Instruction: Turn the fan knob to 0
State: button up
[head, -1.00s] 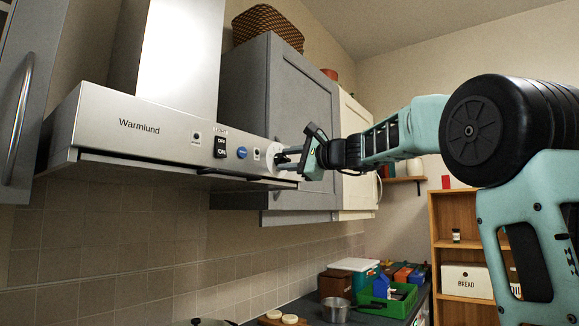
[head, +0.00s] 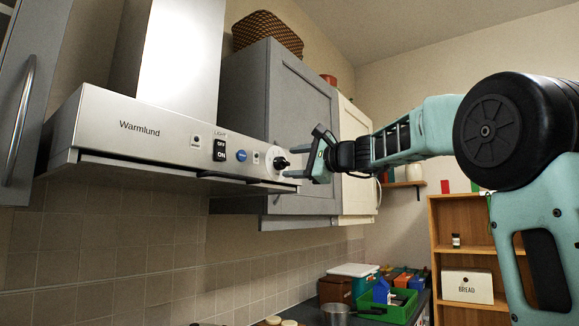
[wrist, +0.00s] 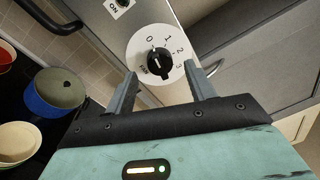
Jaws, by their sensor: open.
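The fan knob (head: 281,163) is black on a round white dial at the right end of the silver range hood (head: 165,135). In the wrist view the knob (wrist: 158,62) sits on the dial marked 0, 1, 2 and 3. Its upper end appears to point near the 0; its fine mark is too small to read surely. My gripper (head: 291,162) is open in front of the hood, just right of the knob and apart from it.
A blue button (head: 241,155) and an ON/OFF light switch (head: 220,150) lie left of the knob. A grey cabinet (head: 300,120) stands close behind my gripper. Below are a blue pot (wrist: 55,92) and a green crate (head: 398,310).

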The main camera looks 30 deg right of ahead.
jog(key=b+v, duration=0.3)
jog(key=v, duration=1.2)
jog(key=w+a+f+n+g+y, duration=0.1)
jog(key=w+a+f+n+g, duration=0.15)
jog(key=a+f, duration=0.45)
jog(key=w+a+f+n+g+y, duration=0.1)
jog(key=w+a+f+n+g, duration=0.15)
jog(key=a+f, duration=0.45)
jog(key=s+a+f+n+g, duration=0.3)
jog(key=a+f+n+g, duration=0.25)
jog(key=a+f, duration=0.7)
jog(key=s+a+f+n+g+h, duration=0.1)
jog(key=s+a+f+n+g, duration=0.3)
jog(key=f, duration=0.3)
jog(key=s+a+f+n+g+h, duration=0.1)
jog(key=s+a+f+n, duration=0.15)
jog(key=s+f, duration=0.45)
jog(key=s+f+n+g+h+p, duration=0.1)
jog(key=s+f+n+h, duration=0.3)
jog(key=s+f+n, duration=0.5)
jog(key=s+a+f+g, duration=0.1)
jog(key=s+f, duration=0.1)
jog(key=s, duration=0.2)
jog(key=shift+f+h, duration=0.4)
